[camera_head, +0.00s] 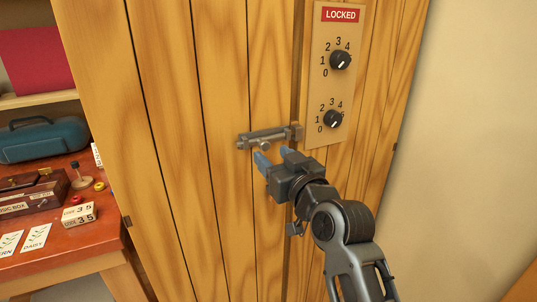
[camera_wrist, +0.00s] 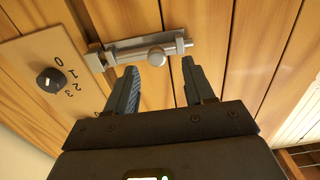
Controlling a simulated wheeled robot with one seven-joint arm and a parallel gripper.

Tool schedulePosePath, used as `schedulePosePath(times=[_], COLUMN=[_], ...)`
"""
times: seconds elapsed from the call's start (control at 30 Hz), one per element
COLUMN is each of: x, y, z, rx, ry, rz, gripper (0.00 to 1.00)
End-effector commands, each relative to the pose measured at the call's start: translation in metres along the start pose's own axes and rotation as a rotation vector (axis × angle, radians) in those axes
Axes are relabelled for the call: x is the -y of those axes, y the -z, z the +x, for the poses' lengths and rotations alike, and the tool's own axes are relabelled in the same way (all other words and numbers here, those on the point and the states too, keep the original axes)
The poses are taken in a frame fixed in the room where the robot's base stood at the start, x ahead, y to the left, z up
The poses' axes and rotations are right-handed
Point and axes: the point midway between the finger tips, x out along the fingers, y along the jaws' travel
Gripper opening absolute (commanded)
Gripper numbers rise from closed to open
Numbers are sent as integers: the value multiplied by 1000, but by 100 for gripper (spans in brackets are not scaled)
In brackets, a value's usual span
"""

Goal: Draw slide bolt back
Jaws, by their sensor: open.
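The grey metal slide bolt (camera_head: 262,136) is fixed across the wooden plank door, with its right end at a bracket (camera_head: 297,131) by the door's edge seam. It also shows in the wrist view (camera_wrist: 130,48), with its round knob (camera_wrist: 156,57) standing out from the middle of the bar. My gripper (camera_head: 273,156) is open just below and in front of the bolt. In the wrist view my fingers (camera_wrist: 160,72) sit apart on either side of the knob, with the knob near the line of the fingertips. Contact with it cannot be told.
A panel (camera_head: 322,92) right of the bolt carries a red LOCKED sign (camera_head: 341,15) and two black dials (camera_head: 340,60). A red-brown table (camera_head: 95,236) at the left holds a teal case (camera_head: 42,140), a music box and cards. A bare wall stands right.

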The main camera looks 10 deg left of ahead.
Motion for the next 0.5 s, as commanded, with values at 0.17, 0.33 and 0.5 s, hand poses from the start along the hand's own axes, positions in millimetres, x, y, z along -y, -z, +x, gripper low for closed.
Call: schedulePosePath(times=[0.17, 0.33, 0.5], x=[1, 1, 1], y=[-2, 0, 0], z=[-27, -39, -41], rx=[-1, -1, -1], ry=[0, 1, 1], rz=[0, 0, 1], gripper=[53, 53, 53])
